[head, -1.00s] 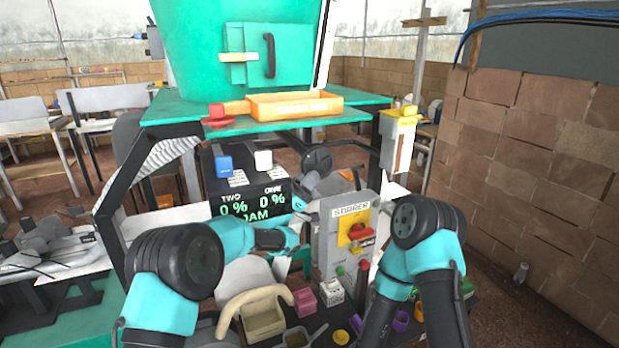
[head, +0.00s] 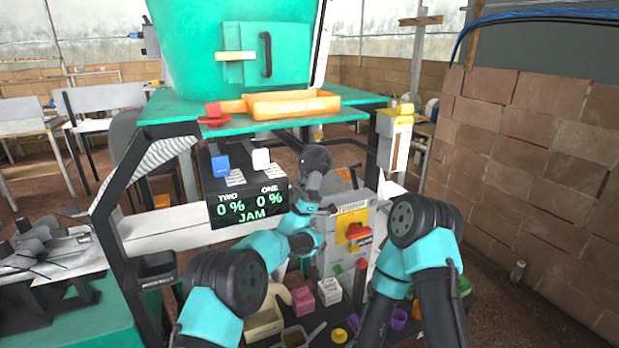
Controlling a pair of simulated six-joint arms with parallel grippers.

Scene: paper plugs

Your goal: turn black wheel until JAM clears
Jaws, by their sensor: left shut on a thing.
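The black wheel (head: 315,158) is at the centre, to the right of the black display box. My left gripper (head: 314,182) is up at the wheel, shut on it; the fingers are small and partly hidden by my own wrist.
A grey box with a yellow panel and red handle (head: 357,233) stands just right of my left wrist. A blue block (head: 220,165) and a white block (head: 261,158) top the display box. An orange tray (head: 293,104) is above. Small coloured containers crowd the bottom.

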